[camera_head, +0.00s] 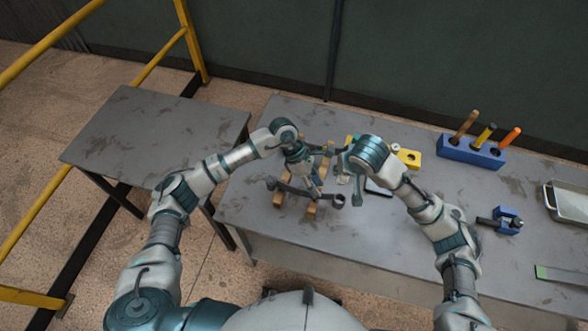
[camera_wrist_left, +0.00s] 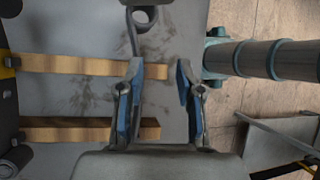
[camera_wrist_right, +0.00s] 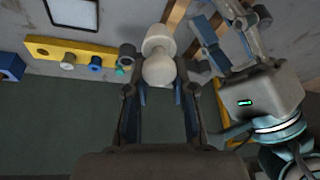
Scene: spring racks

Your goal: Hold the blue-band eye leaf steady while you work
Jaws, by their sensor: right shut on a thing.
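A dark leaf with rolled eyes (camera_head: 338,200) lies across two wooden bars (camera_head: 311,209) on the grey bench. I cannot make out a blue band on it. One eye (camera_wrist_left: 140,15) shows at the top of the left wrist view. My left gripper (camera_head: 314,186) is above the leaf and bars; in the left wrist view its fingers (camera_wrist_left: 160,75) are apart with nothing gripped between them. My right gripper (camera_wrist_right: 162,88) is shut on a white, rounded, two-lobed piece (camera_wrist_right: 158,68), close to the left gripper. Its own arm mostly hides it in the head view.
A yellow holed plate (camera_head: 413,158) lies behind my right arm. A blue block (camera_head: 458,150) holds several handled tools. A blue vise-like fixture (camera_head: 508,215) and a metal tray (camera_head: 548,203) are at right. A second table (camera_head: 150,130) at left is bare.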

